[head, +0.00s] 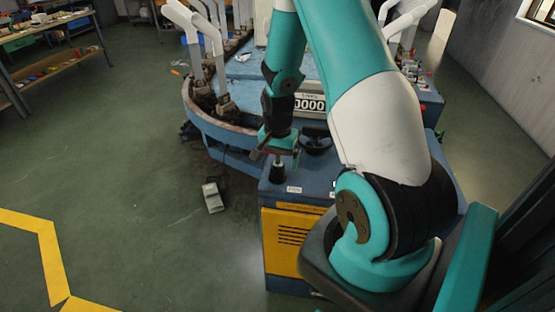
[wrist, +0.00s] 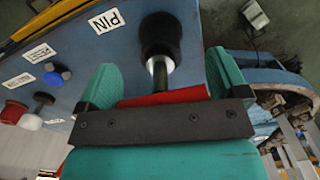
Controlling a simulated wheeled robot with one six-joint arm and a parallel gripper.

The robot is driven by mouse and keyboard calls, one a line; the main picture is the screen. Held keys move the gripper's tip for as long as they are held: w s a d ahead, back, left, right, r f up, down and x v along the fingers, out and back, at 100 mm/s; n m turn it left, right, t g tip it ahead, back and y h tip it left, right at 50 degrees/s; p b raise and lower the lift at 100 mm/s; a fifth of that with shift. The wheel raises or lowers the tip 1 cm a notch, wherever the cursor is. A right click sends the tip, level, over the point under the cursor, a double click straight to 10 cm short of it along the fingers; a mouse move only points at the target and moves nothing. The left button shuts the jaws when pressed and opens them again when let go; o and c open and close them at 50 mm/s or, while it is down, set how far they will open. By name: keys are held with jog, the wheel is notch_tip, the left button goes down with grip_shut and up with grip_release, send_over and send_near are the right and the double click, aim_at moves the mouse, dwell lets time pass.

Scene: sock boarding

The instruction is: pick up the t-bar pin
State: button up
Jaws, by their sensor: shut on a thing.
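The t-bar pin has a red crossbar (wrist: 165,97) and a short silver shaft (wrist: 158,70), seen in the wrist view. The shaft runs into a black round holder (wrist: 160,32) beside a white label reading PIN (wrist: 105,20). My gripper (wrist: 160,88) has its two teal fingers on either side of the red crossbar and is shut on it. In the head view my gripper (head: 278,143) is above the black holder (head: 277,173) on the blue cabinet top. The fingers hide part of the crossbar there. How deep the shaft sits is hidden.
Blue (wrist: 57,75) and red (wrist: 14,112) knobs stand at the left in the wrist view. The curved blue machine (head: 225,135) stands behind. A grey pedal (head: 212,197) lies on the floor, mostly clear at left.

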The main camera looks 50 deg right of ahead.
notch_tip(320, 180, up, 27)
jog(key=p, duration=0.6)
jog(key=shift+f, duration=0.15)
dwell(0.5)
jog(key=shift+a+f, duration=0.1)
jog(key=shift+f, duration=0.05)
